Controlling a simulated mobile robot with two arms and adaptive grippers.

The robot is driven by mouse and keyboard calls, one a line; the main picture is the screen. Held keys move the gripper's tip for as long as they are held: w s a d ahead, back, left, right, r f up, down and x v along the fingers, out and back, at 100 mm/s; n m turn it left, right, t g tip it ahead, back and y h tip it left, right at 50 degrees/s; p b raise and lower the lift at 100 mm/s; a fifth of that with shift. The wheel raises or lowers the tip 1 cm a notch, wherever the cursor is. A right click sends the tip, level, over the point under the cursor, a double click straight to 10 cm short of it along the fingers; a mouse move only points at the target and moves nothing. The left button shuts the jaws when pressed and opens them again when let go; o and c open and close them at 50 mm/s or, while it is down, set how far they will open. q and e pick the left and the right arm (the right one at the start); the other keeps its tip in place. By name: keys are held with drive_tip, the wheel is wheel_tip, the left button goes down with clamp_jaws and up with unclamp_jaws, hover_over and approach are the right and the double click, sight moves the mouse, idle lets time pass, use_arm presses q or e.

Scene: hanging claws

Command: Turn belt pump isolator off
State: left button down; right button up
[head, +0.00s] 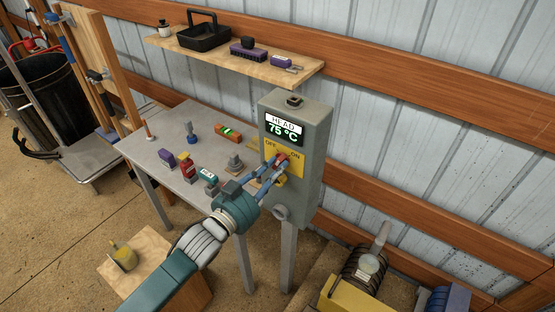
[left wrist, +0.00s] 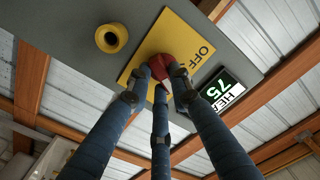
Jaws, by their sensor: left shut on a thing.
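The isolator is a red handle (head: 284,157) on a yellow plate (head: 297,168) marked OFF at left and ON at right. It is on the front of a grey-green control box (head: 311,122). My left gripper (head: 275,167) is shut on the red handle, and its blue fingers hide much of it. In the left wrist view the fingers (left wrist: 162,80) close around the red handle (left wrist: 170,68) in front of the plate (left wrist: 182,37), where only OFF is readable. The handle's exact pointing direction is hard to tell. My right gripper is not in view.
The box's display (head: 283,130) reads HEAD 75 °C. A yellow ring (left wrist: 111,38) sits beside the plate. A grey table (head: 150,150) left of the box holds several small items. A wooden shelf (head: 290,73) hangs above. Machinery (head: 365,270) stands at the lower right.

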use_arm(q)
drive_tip(key=shift+n, duration=0.8)
